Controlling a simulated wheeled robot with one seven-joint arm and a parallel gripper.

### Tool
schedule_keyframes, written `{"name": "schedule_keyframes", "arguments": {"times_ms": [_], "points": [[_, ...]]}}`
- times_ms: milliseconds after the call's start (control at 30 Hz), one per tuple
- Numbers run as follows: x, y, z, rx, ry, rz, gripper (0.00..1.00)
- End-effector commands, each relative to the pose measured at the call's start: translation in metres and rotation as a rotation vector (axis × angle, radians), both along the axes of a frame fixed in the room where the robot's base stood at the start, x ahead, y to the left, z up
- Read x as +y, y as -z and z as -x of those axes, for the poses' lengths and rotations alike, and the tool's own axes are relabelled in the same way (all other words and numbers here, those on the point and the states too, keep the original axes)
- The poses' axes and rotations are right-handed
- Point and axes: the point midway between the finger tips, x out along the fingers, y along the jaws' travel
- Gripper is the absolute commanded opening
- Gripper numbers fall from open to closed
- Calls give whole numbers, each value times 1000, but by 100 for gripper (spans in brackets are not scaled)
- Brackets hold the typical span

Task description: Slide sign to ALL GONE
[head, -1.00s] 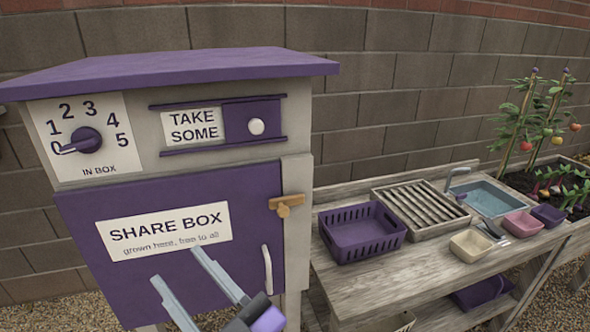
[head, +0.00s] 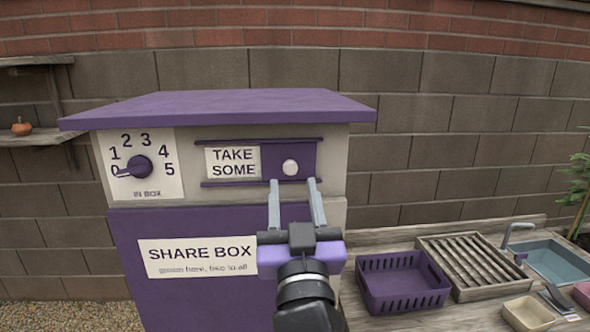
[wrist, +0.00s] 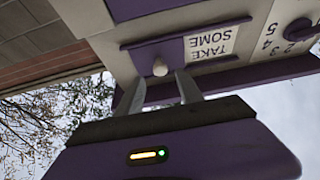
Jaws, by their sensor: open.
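The sliding sign is a purple panel (head: 272,169) with a round white knob (head: 290,167), set between two purple rails on the front of the share box. It sits at the right end, leaving the TAKE SOME label (head: 233,162) uncovered at the left. My gripper (head: 294,182) is open and empty, its two grey fingers pointing up just below the knob. In the wrist view the knob (wrist: 160,68) shows just beyond and between the fingertips (wrist: 157,78). I cannot tell whether they touch it.
A dial (head: 139,167) pointing near 0 sits left of the sign. The purple roof (head: 220,106) overhangs the front. A bench at right holds a purple basket (head: 402,285), a slatted rack (head: 476,262) and a sink (head: 555,260).

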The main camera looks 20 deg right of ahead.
Motion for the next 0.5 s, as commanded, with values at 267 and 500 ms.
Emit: {"name": "schedule_keyframes", "arguments": {"times_ms": [267, 500], "points": [[-11, -15, -31, 1, 1, -1, 44], [-12, -16, -36, -1, -1, 0, 44]]}}
